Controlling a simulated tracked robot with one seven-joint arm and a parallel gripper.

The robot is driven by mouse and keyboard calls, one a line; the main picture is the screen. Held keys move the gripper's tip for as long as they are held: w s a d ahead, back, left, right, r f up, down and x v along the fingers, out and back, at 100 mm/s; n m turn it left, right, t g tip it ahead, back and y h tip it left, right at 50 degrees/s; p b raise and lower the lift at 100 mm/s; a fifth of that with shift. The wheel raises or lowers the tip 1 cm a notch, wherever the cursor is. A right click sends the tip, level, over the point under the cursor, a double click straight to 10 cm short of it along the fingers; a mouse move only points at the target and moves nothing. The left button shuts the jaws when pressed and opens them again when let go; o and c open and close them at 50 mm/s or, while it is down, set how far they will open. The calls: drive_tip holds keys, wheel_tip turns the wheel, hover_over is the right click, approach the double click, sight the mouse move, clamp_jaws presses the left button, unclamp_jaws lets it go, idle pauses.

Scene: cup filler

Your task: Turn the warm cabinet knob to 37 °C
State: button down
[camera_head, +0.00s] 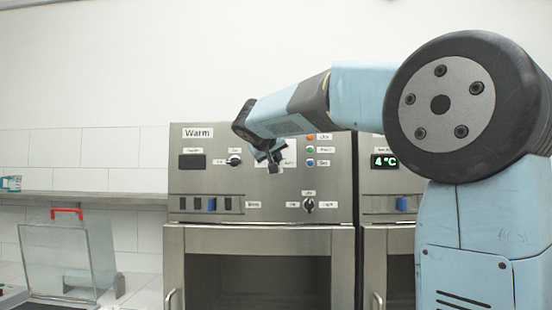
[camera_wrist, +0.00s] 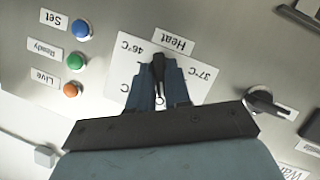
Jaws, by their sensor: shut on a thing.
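The warm cabinet (camera_head: 261,237) stands in the middle of the head view, under a "Warm" label (camera_head: 198,132). In the wrist view, upside down, its black heat knob (camera_wrist: 158,68) sits on a white dial plate (camera_wrist: 205,80) marked 46 °C and 37 °C. My gripper (camera_wrist: 157,80) is shut on this knob, one finger on each side. The knob lies nearly upright in that view, between the two marks. Its pointer end is unclear, and my fingers hide part of the plate. In the head view my gripper (camera_head: 272,160) covers the knob.
Another switch (camera_wrist: 268,103) stands beside the dial plate, and blue (camera_wrist: 79,29), green (camera_wrist: 76,62) and orange (camera_wrist: 71,90) buttons on its other side. A second cabinet with a 4 °C display (camera_head: 385,161) adjoins on the right. A clear box with a red handle (camera_head: 67,211) stands left.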

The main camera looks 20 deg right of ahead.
drive_tip(key=shift+a+f+n, duration=0.1)
drive_tip(key=shift+a+n, duration=0.1)
drive_tip(key=shift+n, duration=0.2)
idle(0.5)
drive_tip(key=shift+w+a+f+n+t+h, duration=0.1)
drive_tip(key=shift+n+t+h, duration=0.15)
drive_tip(key=shift+n+h, duration=0.85)
drive_tip(key=shift+s+f+n+t+h, duration=0.1)
drive_tip(key=shift+f+n+t+h, duration=0.2)
drive_tip(key=shift+n, duration=1.45)
drive_tip(key=shift+w+a+r+n+t+h, duration=0.15)
drive_tip(key=shift+n+h, duration=0.65)
drive_tip(key=shift+n, duration=0.65)
drive_tip(key=shift+d+f, duration=0.1)
drive_tip(key=shift+f, duration=0.1)
drive_tip(key=c, duration=1.2)
unclamp_jaws()
drive_tip(key=shift+r, duration=0.1)
drive_tip(key=shift+o, duration=0.2)
